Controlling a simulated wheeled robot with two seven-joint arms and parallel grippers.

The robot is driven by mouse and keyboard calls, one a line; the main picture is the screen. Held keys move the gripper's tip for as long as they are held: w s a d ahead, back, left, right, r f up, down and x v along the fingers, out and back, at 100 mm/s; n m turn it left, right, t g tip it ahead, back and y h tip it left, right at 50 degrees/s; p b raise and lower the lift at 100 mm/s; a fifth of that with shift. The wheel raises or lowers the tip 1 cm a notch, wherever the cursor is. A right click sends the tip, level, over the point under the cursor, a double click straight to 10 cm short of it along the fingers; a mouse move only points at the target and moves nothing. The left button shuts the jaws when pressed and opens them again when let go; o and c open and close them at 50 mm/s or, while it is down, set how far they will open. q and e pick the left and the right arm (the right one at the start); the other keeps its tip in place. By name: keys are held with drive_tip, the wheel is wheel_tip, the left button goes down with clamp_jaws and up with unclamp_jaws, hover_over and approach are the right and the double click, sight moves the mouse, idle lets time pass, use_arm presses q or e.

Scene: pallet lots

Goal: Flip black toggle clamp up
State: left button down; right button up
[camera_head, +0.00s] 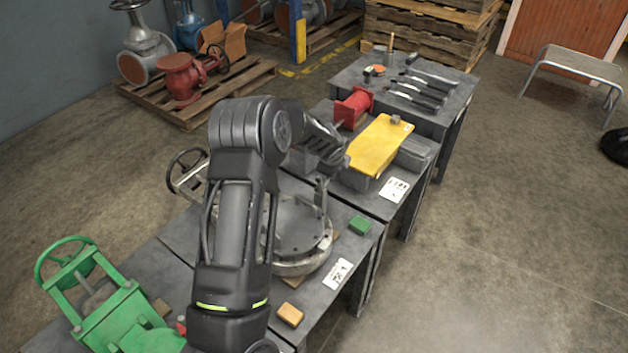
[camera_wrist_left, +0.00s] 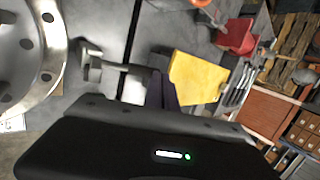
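My left arm rises through the middle of the head view and bends over the middle table. In the left wrist view, my dark gripper body fills the bottom, and a dark finger-like part (camera_wrist_left: 164,90) shows in front of the yellow plate. A grey bracket-like part with a bar (camera_wrist_left: 94,66) lies near the flange rim; I cannot tell whether it belongs to the toggle clamp. I cannot clearly make out the black toggle clamp, or whether the gripper touches anything. My right gripper is out of view.
A yellow plate (camera_head: 376,149) lies on the table behind, near a red spool (camera_head: 353,107). A green valve (camera_head: 110,310) stands at lower left. Open floor lies to the right.

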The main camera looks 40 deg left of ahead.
use_arm(q)
drive_tip(key=v, duration=0.7)
drive_tip(key=shift+s+r+b, duration=0.2)
drive_tip(key=shift+r+b, duration=0.1)
drive_tip(key=shift+b, duration=0.1)
idle(0.5)
drive_tip(key=s+d+f+n+h, duration=0.2)
drive_tip(key=s+d+f+n, duration=0.2)
drive_tip(key=d+f+n, duration=0.45)
drive_tip(key=s+d+f+n+h, duration=0.3)
drive_tip(key=s+d+f+n, duration=0.2)
drive_tip(key=d, duration=0.6)
drive_tip(key=s+d+f+n+g, duration=0.1)
drive_tip(key=s+d+f+g, duration=0.1)
drive_tip(key=s+d, duration=0.3)
drive_tip(key=s+d+f+n+g+h, duration=0.1)
drive_tip(key=s+d+f, duration=0.4)
drive_tip(key=s, duration=0.6)
drive_tip(key=s+d+f+n+g, duration=0.2)
drive_tip(key=s+d+f+g, duration=0.1)
drive_tip(key=s, duration=0.6)
drive_tip(key=shift+d+f+n+h, duration=0.35)
drive_tip(key=shift+d+f, duration=0.25)
drive_tip(key=shift+d, duration=0.6)
